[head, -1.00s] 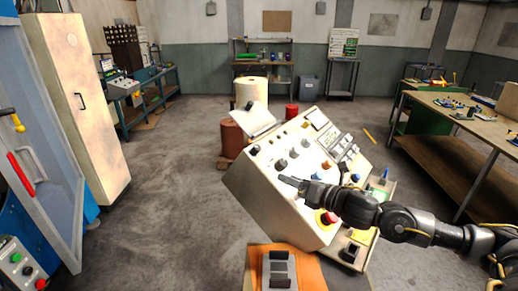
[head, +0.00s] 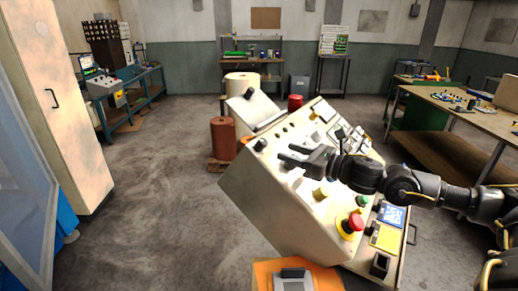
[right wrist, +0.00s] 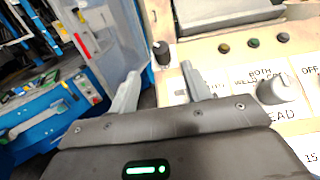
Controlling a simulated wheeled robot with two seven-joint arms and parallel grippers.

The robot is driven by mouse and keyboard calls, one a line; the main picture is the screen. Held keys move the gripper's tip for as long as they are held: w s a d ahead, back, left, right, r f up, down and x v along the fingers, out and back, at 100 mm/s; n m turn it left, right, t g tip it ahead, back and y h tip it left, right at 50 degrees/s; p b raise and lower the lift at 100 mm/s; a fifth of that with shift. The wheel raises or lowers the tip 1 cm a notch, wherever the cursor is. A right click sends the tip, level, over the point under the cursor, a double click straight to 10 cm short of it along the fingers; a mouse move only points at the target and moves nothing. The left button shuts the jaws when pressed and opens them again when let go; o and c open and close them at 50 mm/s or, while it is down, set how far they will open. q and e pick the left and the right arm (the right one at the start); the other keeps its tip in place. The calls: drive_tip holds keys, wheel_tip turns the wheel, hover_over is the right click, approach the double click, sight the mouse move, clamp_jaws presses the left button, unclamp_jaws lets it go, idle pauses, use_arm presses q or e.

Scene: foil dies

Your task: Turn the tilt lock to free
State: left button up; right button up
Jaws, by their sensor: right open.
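A tilted cream control console (head: 262,205) stands in front of me, its sloping panel set with knobs and buttons. A black knob (head: 261,144) sits at the panel's upper left edge; it also shows in the right wrist view (right wrist: 161,52). I cannot read a label that names the tilt lock. My right gripper (head: 284,154) is over the panel's upper left part, just right of the black knob. In the right wrist view its two fingers (right wrist: 160,76) are apart and empty, pointing toward that knob, with a visible gap to it. My left gripper is out of view.
A brown drum (head: 222,138) stands behind the console. Open floor (head: 150,200) lies to the left.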

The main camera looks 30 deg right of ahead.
sight(265, 143)
drive_tip(key=p+x, duration=0.5)
drive_tip(key=x, duration=0.3)
drive_tip(key=shift+w+r+p, duration=0.15)
drive_tip(key=shift+w+p, duration=0.15)
drive_tip(key=shift+w, duration=0.1)
drive_tip(key=shift+w+a, duration=0.4)
drive_tip(key=shift+w, duration=0.1)
drive_tip(key=shift+w+a, duration=0.1)
drive_tip(key=shift+w, duration=0.1)
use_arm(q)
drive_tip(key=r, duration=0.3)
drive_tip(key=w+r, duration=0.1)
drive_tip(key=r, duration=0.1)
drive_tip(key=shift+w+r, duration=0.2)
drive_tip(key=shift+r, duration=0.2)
use_arm(e)
drive_tip(key=shift+f, duration=0.2)
drive_tip(key=c, duration=1)
